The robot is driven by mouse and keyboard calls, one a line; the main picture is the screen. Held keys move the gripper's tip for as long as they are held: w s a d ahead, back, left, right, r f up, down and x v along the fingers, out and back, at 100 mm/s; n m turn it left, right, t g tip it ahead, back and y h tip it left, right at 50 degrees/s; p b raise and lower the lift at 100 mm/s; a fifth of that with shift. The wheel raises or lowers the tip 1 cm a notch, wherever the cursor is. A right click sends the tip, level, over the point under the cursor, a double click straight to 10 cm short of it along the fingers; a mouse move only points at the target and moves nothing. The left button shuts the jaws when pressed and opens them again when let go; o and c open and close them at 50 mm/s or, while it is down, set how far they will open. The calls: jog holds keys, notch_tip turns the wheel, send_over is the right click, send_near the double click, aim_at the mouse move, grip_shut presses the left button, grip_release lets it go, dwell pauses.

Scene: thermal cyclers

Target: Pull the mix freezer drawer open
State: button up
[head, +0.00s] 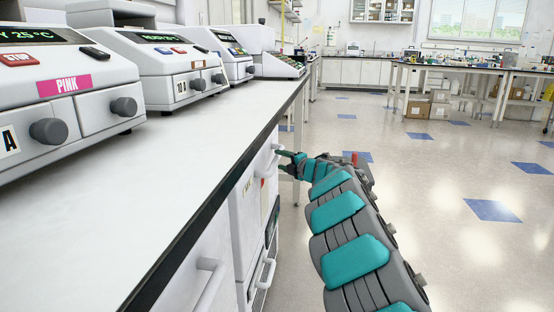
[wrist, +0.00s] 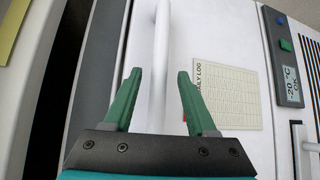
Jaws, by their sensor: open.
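A white bar handle (wrist: 160,50) runs up the wrist view between the two green fingers of my gripper (wrist: 160,75). The fingers are apart, with one on each side of the bar. I cannot tell whether either touches it. In the head view my gripper (head: 284,154) is at the white handle (head: 268,162) high on the cabinet front under the bench. The handle's drawer front looks closed, but my arm and the steep angle make this hard to judge. A small label (head: 248,183) on the front is too small to read.
A log sheet (wrist: 228,95) and a "-20 °C OK" display (wrist: 288,78) sit right of the fingers. Other handles (head: 208,285) (head: 265,272) stick out along the bench front. Thermal cyclers (head: 165,65) line the benchtop (head: 130,190). The floor (head: 450,200) to the right is clear.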

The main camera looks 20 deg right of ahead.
jog(key=shift+x, duration=1.65)
jog(key=shift+c, duration=0.2)
grip_shut()
jog(key=shift+f, duration=0.1)
